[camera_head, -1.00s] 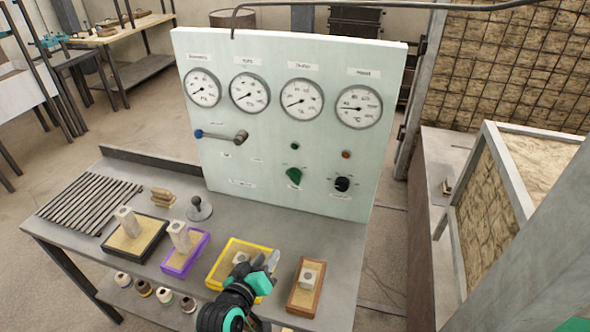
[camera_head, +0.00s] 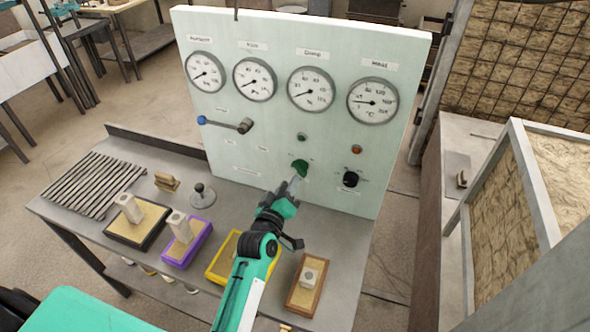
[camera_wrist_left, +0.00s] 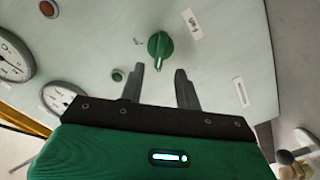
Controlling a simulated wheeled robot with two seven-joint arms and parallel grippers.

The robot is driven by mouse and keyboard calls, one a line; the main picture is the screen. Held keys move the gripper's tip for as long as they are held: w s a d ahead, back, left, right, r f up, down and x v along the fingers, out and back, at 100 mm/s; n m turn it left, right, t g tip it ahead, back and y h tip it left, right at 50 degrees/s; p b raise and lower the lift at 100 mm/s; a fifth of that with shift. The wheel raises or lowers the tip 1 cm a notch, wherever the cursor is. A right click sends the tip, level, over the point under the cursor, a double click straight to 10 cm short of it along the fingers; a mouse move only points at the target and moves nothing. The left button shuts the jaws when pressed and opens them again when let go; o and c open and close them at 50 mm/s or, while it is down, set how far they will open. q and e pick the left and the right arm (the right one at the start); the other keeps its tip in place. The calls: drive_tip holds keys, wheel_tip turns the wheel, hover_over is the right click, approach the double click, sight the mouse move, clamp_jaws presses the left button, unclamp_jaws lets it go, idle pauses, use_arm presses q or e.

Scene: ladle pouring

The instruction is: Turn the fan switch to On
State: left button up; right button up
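The fan switch is a green knob (camera_head: 300,167) low on the pale control panel (camera_head: 250,150). In the left wrist view the knob (camera_wrist_left: 160,44) has a pale pointer line, and a "Fan" label (camera_wrist_left: 194,25) is beside it. My left gripper (camera_head: 296,183) is just in front of and below the knob. In the left wrist view its two fingers (camera_wrist_left: 159,73) are apart, with the knob just beyond the fingertips, roughly between them. I see no clear contact. My right gripper is not in view.
A black knob (camera_head: 351,179) and a red button (camera_head: 356,149) are right of the fan switch. A blue-tipped lever (camera_head: 225,124) is to its left, gauges above. Below are a yellow tray (camera_head: 217,268), a purple tray (camera_head: 188,259) and a brown tray (camera_head: 305,293) on the bench.

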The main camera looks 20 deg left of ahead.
sight(296, 170)
use_arm(q)
drive_tip(key=shift+w+p, duration=0.45)
drive_tip(key=shift+w, duration=2.3)
drive_tip(key=shift+d, duration=0.1)
clamp_jaws()
